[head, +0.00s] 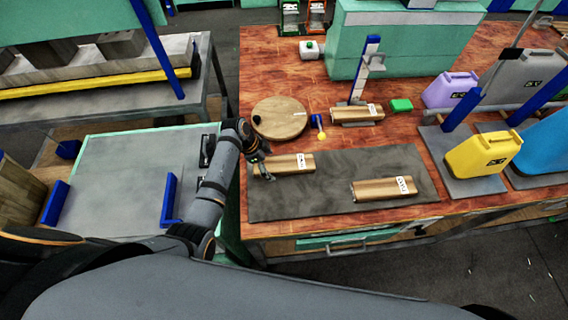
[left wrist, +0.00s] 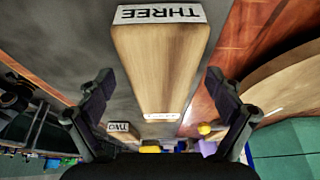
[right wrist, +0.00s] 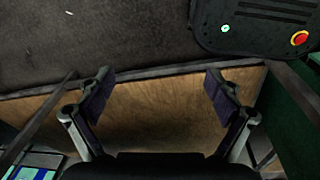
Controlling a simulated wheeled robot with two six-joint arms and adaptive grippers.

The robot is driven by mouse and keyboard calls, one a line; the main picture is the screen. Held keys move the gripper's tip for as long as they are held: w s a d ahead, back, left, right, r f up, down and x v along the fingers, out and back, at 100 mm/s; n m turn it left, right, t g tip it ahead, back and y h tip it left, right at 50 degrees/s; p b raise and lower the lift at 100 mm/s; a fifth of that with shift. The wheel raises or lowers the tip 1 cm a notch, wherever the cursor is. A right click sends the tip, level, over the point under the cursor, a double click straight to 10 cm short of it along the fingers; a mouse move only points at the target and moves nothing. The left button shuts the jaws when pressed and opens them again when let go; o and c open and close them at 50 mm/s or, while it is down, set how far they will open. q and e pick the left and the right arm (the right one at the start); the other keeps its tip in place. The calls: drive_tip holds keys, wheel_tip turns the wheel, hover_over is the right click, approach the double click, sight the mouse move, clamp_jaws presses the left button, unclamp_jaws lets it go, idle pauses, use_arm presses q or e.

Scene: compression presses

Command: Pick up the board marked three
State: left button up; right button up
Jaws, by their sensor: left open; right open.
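The board marked THREE (left wrist: 160,60) is a pale wooden block with a white label on its near end. It also shows in the head view (head: 285,164), lying near the left end of the dark mat (head: 340,160). My left gripper (head: 262,164) is at this board's left end. In the left wrist view its open fingers (left wrist: 158,84) stand on either side of the board, with no clear contact. A board marked TWO (left wrist: 118,127) lies farther along the mat. My right gripper (right wrist: 157,84) is open and empty; the head view does not show it.
A round wooden disc (head: 280,118) lies behind the board. Another board (head: 357,113) rests by a blue post (head: 365,70). A yellow jug (head: 484,155) and a purple jug (head: 451,90) stand right. The mat's middle is clear.

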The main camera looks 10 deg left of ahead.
sight(274, 164)
use_arm(q)
drive_tip(key=shift+w+f, duration=0.1)
drive_tip(key=shift+f, duration=0.05)
drive_tip(key=shift+c, duration=0.3)
drive_tip(key=c, duration=1.5)
use_arm(e)
drive_tip(key=shift+s+d, duration=0.1)
drive_tip(key=shift+s, duration=0.25)
drive_tip(key=shift+f, duration=0.1)
use_arm(q)
drive_tip(key=shift+r, duration=0.3)
wheel_tip(274, 164, up, 3)
drive_tip(key=shift+f+b, duration=0.1)
drive_tip(key=shift+b, duration=0.65)
drive_tip(key=shift+s+d+r+b, duration=0.1)
drive_tip(key=shift+s+r+b, duration=0.2)
drive_tip(key=shift+s+r, duration=1.7)
drive_tip(key=shift+s+d+r+b, duration=0.1)
drive_tip(key=shift+s+r+b, duration=0.15)
drive_tip(key=shift+s+r, duration=1.75)
drive_tip(key=shift+s+d+r+b, duration=0.1)
drive_tip(key=shift+s+r+b, duration=0.5)
drive_tip(key=shift+s, duration=2.45)
use_arm(e)
drive_tip(key=shift+a+f+p, duration=0.2)
drive_tip(key=shift+f+p, duration=0.1)
drive_tip(key=shift+f, duration=1.2)
